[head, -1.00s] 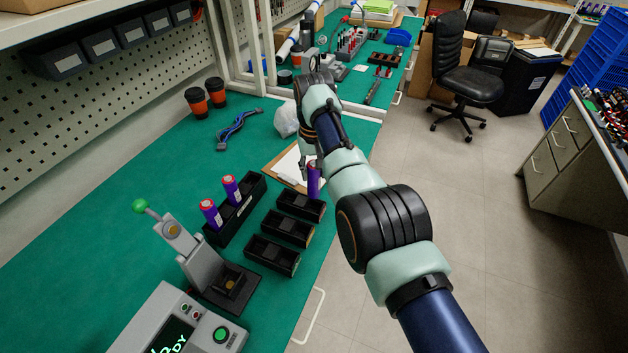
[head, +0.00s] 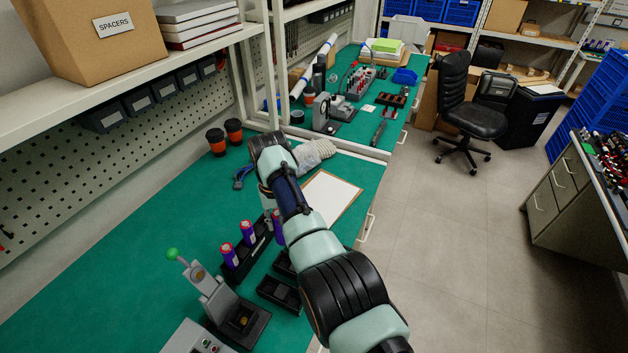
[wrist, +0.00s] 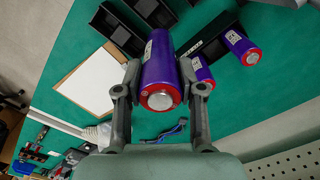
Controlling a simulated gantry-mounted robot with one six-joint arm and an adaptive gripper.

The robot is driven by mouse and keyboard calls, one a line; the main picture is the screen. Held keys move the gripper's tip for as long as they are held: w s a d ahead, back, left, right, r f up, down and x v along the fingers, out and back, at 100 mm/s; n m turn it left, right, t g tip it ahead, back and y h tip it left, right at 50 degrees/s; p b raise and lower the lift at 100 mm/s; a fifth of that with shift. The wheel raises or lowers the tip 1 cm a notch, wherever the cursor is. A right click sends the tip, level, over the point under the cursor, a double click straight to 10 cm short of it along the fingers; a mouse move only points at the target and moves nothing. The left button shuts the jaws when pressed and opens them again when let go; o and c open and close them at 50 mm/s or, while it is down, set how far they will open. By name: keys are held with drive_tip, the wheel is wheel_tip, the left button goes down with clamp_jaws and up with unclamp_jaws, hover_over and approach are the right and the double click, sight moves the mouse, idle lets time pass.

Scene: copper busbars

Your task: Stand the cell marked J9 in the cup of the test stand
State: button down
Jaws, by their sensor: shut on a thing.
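My gripper (wrist: 160,82) is shut on a purple cell (wrist: 158,62) with a red ring and a silver end. No J9 marking is readable on it. In the head view my arm hides the gripper; a bit of purple (head: 277,222) shows beside the arm near the rack. Two similar cells, one nearer (head: 229,256) and one farther (head: 247,233), stand in the black rack (head: 262,246); both also show in the wrist view (wrist: 240,46). The test stand (head: 210,290), with a green-knobbed lever, is at front left. Its cup (head: 243,320) looks empty.
Black trays (head: 278,294) lie right of the rack, partly behind my arm. A clipboard (head: 333,195), two cups (head: 216,141) and a blue cable (head: 242,177) lie beyond. Green bench left of the rack is clear.

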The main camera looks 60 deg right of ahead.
drive_tip(key=a+f+n+p, duration=0.1)
drive_tip(key=a+f, duration=0.2)
drive_tip(key=a, duration=0.3)
drive_tip(key=w+a+f+n+p, duration=0.1)
drive_tip(key=a+f+p, duration=0.1)
drive_tip(key=a, duration=0.5)
drive_tip(key=a+f+n+p, duration=0.1)
drive_tip(key=a+f+p, duration=0.1)
drive_tip(key=a+f, duration=0.2)
drive_tip(key=a, duration=0.3)
drive_tip(key=shift+w+a+f+n, duration=0.2)
drive_tip(key=shift+f+n, duration=0.05)
drive_tip(key=shift+n, duration=0.15)
wheel_tip(320, 180, down, 3)
drive_tip(key=shift+b, duration=1)
drive_tip(key=shift+f, duration=0.25)
